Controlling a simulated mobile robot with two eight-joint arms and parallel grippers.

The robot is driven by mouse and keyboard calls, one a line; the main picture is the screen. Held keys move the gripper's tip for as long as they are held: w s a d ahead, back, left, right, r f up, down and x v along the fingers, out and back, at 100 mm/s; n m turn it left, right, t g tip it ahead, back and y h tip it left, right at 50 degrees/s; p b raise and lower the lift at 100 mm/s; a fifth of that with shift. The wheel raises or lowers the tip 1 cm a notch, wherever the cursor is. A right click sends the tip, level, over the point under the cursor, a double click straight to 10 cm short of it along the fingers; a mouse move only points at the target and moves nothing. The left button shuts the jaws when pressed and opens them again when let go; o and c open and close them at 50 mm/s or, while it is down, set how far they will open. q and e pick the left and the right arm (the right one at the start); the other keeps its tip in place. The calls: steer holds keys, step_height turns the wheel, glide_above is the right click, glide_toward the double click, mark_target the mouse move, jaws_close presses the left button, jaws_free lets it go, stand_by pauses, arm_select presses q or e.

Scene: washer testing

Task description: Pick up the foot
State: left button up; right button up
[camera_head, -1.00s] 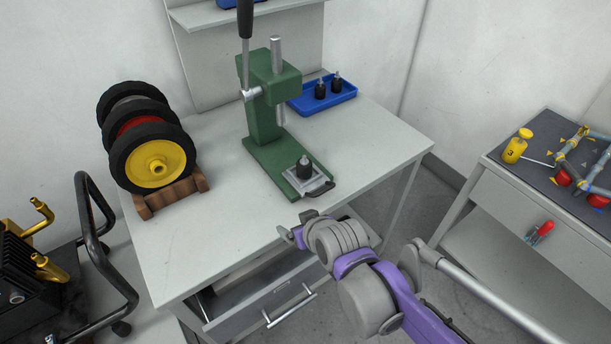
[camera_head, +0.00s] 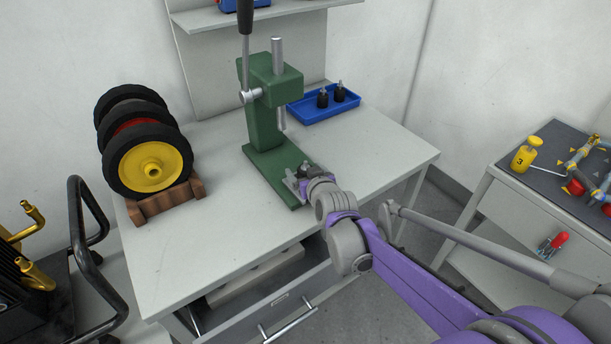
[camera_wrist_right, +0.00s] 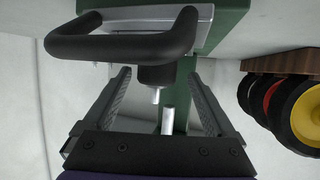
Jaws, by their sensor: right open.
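The foot, a small black cylinder with a metal stud, sits on the plate of the green press (camera_head: 270,155). In the head view my right gripper (camera_head: 302,180) is at that plate and mostly hides the foot. In the right wrist view the foot (camera_wrist_right: 156,76) shows between the two fingers of my right gripper (camera_wrist_right: 157,84), its stud pointing toward the camera side. The fingers are open, with a gap visible on each side of the foot. My left gripper is not in view.
A black loop handle (camera_wrist_right: 120,46) on the plate is close to the fingers. A blue tray (camera_head: 312,118) with two more feet stands behind the press. Wheels on a wooden rack (camera_head: 165,203) stand left. An open drawer (camera_head: 270,300) is below the table's front edge.

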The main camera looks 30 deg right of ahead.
mark_target(303, 166)
steer(key=x, duration=0.4)
steer(key=shift+d+f, duration=0.15)
steer(key=shift+d, duration=0.05)
steer(key=shift+c, duration=0.2)
jaws_close()
